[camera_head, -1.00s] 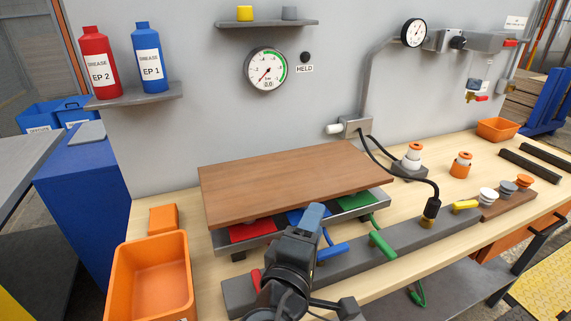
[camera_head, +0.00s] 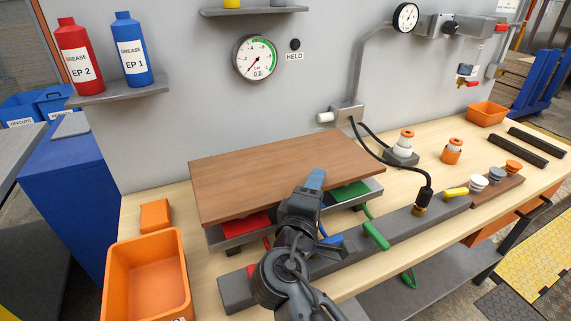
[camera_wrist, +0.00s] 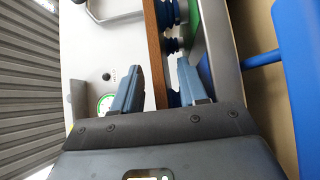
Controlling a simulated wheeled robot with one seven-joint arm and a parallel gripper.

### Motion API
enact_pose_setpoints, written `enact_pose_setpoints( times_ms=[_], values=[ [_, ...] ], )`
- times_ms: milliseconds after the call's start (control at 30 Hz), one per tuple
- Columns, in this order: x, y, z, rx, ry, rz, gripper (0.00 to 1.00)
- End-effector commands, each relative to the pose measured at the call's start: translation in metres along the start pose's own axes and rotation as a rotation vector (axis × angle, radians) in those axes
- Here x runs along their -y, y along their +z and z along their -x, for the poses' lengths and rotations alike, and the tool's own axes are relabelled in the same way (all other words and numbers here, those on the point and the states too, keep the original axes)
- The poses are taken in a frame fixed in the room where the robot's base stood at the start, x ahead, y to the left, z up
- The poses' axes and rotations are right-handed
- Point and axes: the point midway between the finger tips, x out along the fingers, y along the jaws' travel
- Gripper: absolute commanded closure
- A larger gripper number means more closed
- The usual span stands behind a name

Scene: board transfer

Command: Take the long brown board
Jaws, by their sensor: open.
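The long brown board (camera_head: 270,172) lies flat, raised above a grey frame with red, blue and green pads. In the wrist view its edge (camera_wrist: 153,45) shows as a narrow brown strip, with dark blue ribbed cups (camera_wrist: 170,42) against its underside. My gripper (camera_head: 315,180) is at the board's front edge, right of its middle. In the wrist view my gripper (camera_wrist: 158,68) is open, with one blue finger on each side of the board's edge. Contact cannot be told. The arm hides part of the frame and pads.
A grey bar (camera_head: 400,222) with coloured handles runs along the bench front. An orange bin (camera_head: 150,240) and a small orange block (camera_head: 155,215) stand at left. A black hose (camera_head: 375,152) arches right of the board. A gauge (camera_head: 255,58) hangs on the wall behind.

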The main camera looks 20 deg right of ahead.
Motion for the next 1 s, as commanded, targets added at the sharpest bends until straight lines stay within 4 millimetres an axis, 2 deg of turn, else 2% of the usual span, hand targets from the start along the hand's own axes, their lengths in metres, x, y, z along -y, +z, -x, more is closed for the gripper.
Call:
enact_pose_setpoints(
  times_ms=[200, 633, 1000],
  values=[
    [0.0005, -0.0002, -0.0006, -0.001, 0.0, 0.0, 0.57],
    [0.0006, -0.0002, -0.0003, -0.001, -0.001, 0.0, 0.99],
    [-0.0012, -0.0004, -0.0004, -0.001, 0.002, -0.002, 1.0]
  ],
)
